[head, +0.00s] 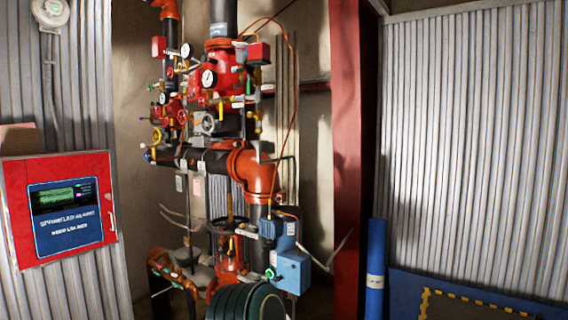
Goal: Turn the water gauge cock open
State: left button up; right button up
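The dry riser valve assembly stands in the middle of the head view, with a red valve body (228,75) at the top. A large round white gauge (209,78) sits on its front. Smaller gauges show to the left, an upper gauge (185,50) and a lower gauge (163,98). Neither of my grippers is in view.
A red control panel (60,208) hangs on the corrugated wall at left. An orange elbow pipe (258,168) and blue box (291,270) are below the valves. A coiled dark hose (245,303) sits in front. A red column (352,150) and blue roll (375,265) stand right.

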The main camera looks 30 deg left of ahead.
aim_at(204, 101)
jog(key=i+j, duration=0.95)
jog(key=j, duration=0.15)
jog(key=i+j, duration=0.15)
jog(key=j, duration=0.2)
jog(key=i+j, duration=0.15)
jog(key=j, duration=0.45)
jog(key=i+j, duration=0.15)
jog(key=j, duration=0.5)
jog(key=i+u, duration=0.05)
